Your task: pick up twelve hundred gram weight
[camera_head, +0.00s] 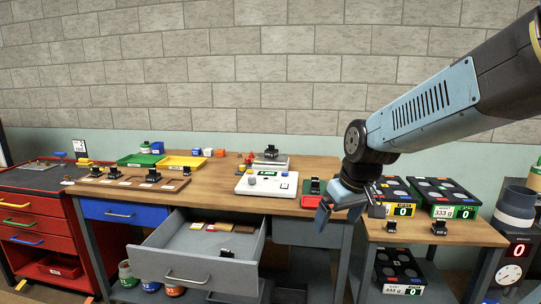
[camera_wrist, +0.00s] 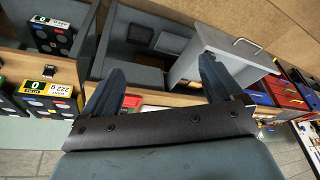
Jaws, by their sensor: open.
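Several black weights with handles are in the head view, and their labels are too small to read, so I cannot tell which is twelve hundred grams. One weight (camera_head: 152,175) is on a wooden tray at left. Another weight (camera_head: 226,253) lies in the open drawer. A weight (camera_head: 315,186) stands at the red pad (camera_head: 312,201). Two weights, one nearer the middle (camera_head: 391,226) and one further right (camera_head: 439,229), stand on the right table. My gripper (camera_head: 348,208) is open and empty above the workbench's right end; its spread fingers show in the wrist view (camera_wrist: 157,82).
The grey drawer (camera_head: 191,269) juts from the workbench (camera_head: 215,195). A white scale (camera_head: 266,184) and green (camera_head: 141,160) and yellow (camera_head: 181,163) trays stand on top. Black multi-pad scales (camera_head: 446,195) stand on the right table. A red cabinet (camera_head: 37,235) is at far left.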

